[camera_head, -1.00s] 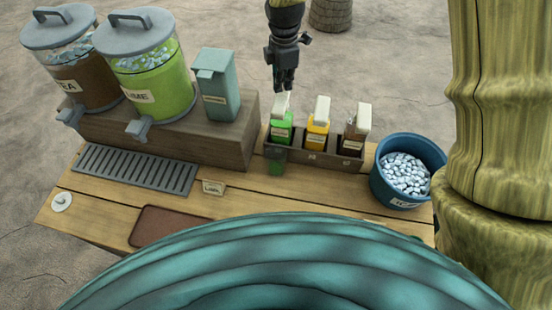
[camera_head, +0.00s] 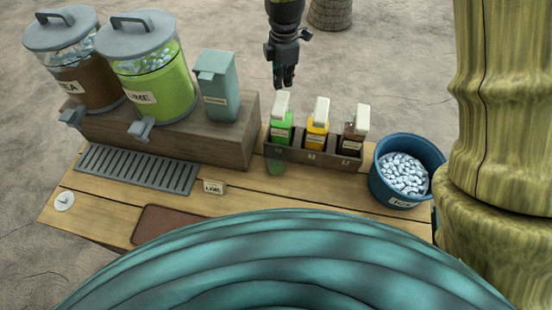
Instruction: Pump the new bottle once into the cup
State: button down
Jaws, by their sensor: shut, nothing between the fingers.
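Three pump bottles with white tops stand in a dark rack (camera_head: 312,159): a green bottle (camera_head: 281,131) at left, a yellow-orange bottle (camera_head: 317,132) in the middle and a brown bottle (camera_head: 350,138) at right. I cannot tell from their look which one is new. A small see-through cup (camera_head: 277,158), greenish inside, stands in front of the green bottle at the rack's left end. My gripper (camera_head: 284,86) is shut and empty, pointing down just above the green bottle's white pump top. A small gap seems to show between them.
A blue ice bucket (camera_head: 381,178) stands right of the rack. Left are two lidded dispensers, one brown (camera_head: 92,88) and one green (camera_head: 165,92), and a teal box (camera_head: 217,90) on a wooden riser. A drip grate (camera_head: 137,169), small label (camera_head: 213,187) and brown tray (camera_head: 165,223) lie in front.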

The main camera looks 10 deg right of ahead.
jog(key=shift+r+p, duration=1.6)
jog(key=shift+r, duration=0.7)
